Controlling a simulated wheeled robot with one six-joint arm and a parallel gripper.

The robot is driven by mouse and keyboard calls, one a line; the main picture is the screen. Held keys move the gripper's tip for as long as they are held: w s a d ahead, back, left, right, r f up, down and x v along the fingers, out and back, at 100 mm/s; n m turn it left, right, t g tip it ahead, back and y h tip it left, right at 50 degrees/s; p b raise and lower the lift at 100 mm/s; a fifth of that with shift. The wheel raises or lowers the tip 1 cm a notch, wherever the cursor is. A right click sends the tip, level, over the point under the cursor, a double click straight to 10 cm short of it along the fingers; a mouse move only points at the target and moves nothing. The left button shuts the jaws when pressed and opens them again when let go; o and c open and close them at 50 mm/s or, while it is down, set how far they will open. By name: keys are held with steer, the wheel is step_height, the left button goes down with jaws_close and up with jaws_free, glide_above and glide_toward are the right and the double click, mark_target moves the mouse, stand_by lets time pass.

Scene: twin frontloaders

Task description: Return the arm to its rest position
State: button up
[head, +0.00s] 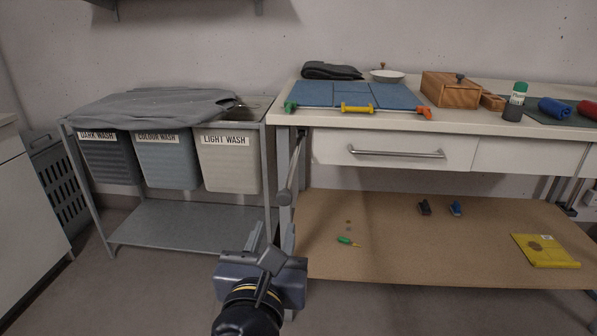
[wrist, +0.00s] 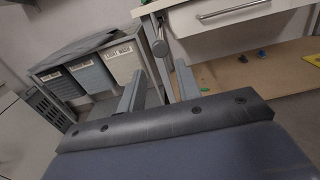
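My gripper (head: 270,240) is at the bottom middle of the head view, in front of the gap between the laundry rack and the workbench. Its two fingers stand apart with nothing between them. In the wrist view my gripper (wrist: 158,90) also shows both fingers spread and empty, with a bench leg and the floor beyond. It touches nothing that I can see.
The laundry rack (head: 170,222) with dark, colour and light wash bins stands left, grey cloth on top. The workbench (head: 460,118) stands right, with a closed drawer (head: 395,150) and a lower shelf (head: 400,262) holding small items. The floor in front is clear.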

mark_target(283, 199)
steer(key=w+b, duration=0.1)
steer(key=w, duration=0.4)
steer(key=w+b, duration=0.1)
steer(key=w, duration=0.4)
steer(key=shift+w+d, duration=0.2)
steer(key=shift+w, duration=0.35)
steer(key=shift+s, duration=0.1)
steer(key=s+p, duration=0.2)
steer(key=s, duration=0.9)
steer(key=w, duration=1.6)
steer(key=shift+d+b, duration=0.1)
steer(key=shift+b, duration=0.25)
steer(key=shift+r, duration=0.1)
